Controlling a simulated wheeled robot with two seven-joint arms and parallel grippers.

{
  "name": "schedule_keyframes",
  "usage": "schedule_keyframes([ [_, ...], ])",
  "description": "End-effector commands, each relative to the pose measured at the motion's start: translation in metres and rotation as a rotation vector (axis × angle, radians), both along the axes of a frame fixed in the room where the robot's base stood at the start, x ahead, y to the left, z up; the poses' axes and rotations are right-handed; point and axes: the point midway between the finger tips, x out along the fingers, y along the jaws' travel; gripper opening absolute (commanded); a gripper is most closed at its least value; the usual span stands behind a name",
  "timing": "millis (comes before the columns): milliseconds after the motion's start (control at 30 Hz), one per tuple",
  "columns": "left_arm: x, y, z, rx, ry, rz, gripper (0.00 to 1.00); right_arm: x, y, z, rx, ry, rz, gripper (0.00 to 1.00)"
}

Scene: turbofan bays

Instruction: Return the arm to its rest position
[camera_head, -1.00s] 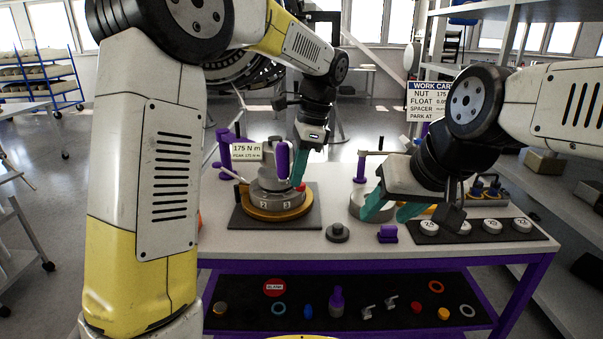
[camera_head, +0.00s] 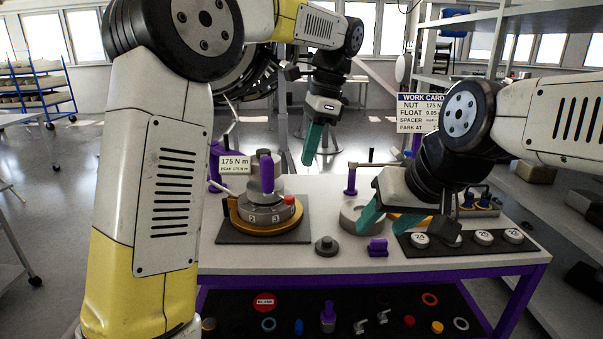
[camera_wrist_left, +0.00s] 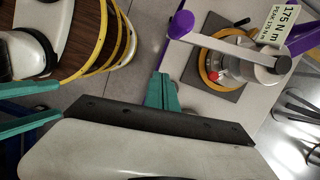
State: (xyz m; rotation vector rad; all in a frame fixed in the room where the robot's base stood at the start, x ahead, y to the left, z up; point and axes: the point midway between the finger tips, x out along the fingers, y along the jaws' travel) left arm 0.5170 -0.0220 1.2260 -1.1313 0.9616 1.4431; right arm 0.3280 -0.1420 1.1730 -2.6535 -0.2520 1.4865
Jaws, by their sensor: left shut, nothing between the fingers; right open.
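My left gripper (camera_head: 312,143) hangs above the far part of the workbench, its teal fingers pressed together with nothing between them. Its teal fingers also show in the left wrist view (camera_wrist_left: 162,92). It is apart from the grey and orange turntable assembly (camera_head: 262,208), which stands left of and below it with a purple-handled tool (camera_head: 267,178) on it. My right gripper (camera_head: 388,222) is open, its teal fingers spread low over the bench, near a grey ring (camera_head: 355,216) and the numbered discs.
A dark mat with numbered white discs (camera_head: 483,237) lies at the bench's right. A lower shelf holds small parts. A work card (camera_head: 421,113) stands behind. Shelving (camera_head: 520,20) is at the right.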

Motion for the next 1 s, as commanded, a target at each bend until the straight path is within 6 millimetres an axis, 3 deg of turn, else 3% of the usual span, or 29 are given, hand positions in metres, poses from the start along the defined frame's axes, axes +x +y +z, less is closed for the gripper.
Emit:
schedule_keyframes([
  [200,-0.001,0.000,0.017,-0.009,-0.009,0.013,0.00,0.000,0.000,0.000,0.000,0.000,0.000,0.51],
  [367,-0.016,0.030,0.024,-0.073,-0.074,0.135,0.00,0.000,0.000,0.000,0.000,0.000,0.000,0.51],
  [567,-0.061,0.087,0.023,-0.235,-0.213,0.435,0.00,0.000,0.000,0.000,0.000,0.000,0.000,0.51],
  [700,-0.097,0.119,0.011,-0.360,-0.306,0.669,0.00,0.000,0.000,0.000,0.000,0.000,0.000,0.51],
  [1000,-0.169,0.158,-0.033,-0.617,-0.466,1.136,0.00,0.000,0.000,0.000,0.000,0.000,0.000,0.51],
])
